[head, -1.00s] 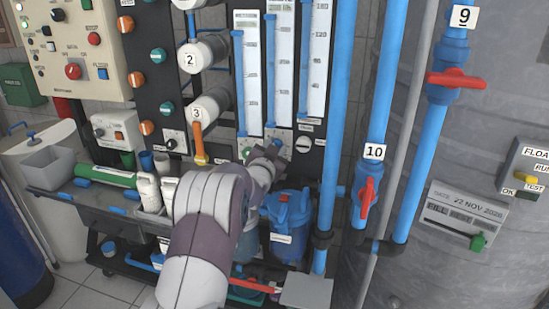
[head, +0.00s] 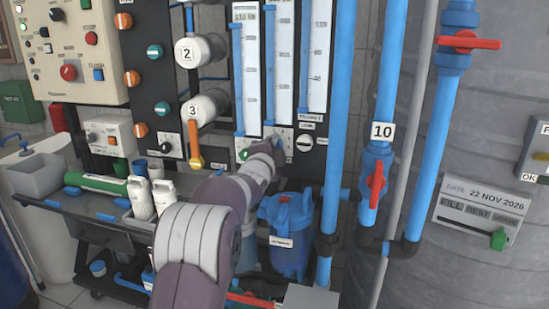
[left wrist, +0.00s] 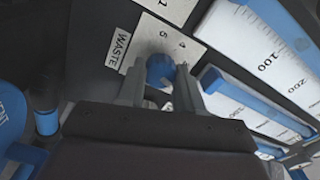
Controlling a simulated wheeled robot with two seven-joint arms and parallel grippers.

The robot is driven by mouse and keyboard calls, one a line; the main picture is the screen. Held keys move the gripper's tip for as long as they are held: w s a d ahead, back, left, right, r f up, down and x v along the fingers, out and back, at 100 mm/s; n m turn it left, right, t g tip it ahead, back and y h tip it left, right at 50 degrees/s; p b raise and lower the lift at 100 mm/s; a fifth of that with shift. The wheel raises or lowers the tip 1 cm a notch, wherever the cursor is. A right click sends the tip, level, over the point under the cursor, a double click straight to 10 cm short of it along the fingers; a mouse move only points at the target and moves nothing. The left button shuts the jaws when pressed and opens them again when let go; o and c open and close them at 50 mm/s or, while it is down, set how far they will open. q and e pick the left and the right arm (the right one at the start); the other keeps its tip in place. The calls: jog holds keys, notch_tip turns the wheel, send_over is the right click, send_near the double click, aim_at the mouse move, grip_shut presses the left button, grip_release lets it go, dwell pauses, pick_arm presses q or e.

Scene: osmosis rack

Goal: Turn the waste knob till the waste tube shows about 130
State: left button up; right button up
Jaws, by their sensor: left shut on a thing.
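The waste knob (left wrist: 160,69) is small and blue, on a pale numbered dial plate beside a WASTE label (left wrist: 121,49). My left gripper (left wrist: 160,80) has a finger on each side of the knob and is shut on it. In the head view my left gripper (head: 274,148) is at the foot of the gauge tubes and hides the knob. Three upright tubes with white scales stand above: left (head: 246,70), middle (head: 280,60) and right (head: 315,60). I cannot tell which is the waste tube or read its level. My right gripper is not in view.
Blue pipes with red valve handles (head: 376,188) rise on the right before a grey tank (head: 480,130). An orange lever (head: 194,145) and white numbered cylinders (head: 200,50) are left of the tubes.

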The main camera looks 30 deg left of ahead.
pick_arm(q)
jog(key=shift+f+m+b, duration=0.15)
jog(key=shift+m+b, duration=0.35)
jog(key=o, duration=1)
jog(key=shift+o, duration=0.2)
jog(key=v, duration=1.2)
jog(key=shift+s+d, duration=0.15)
jog(key=shift+s, duration=0.2)
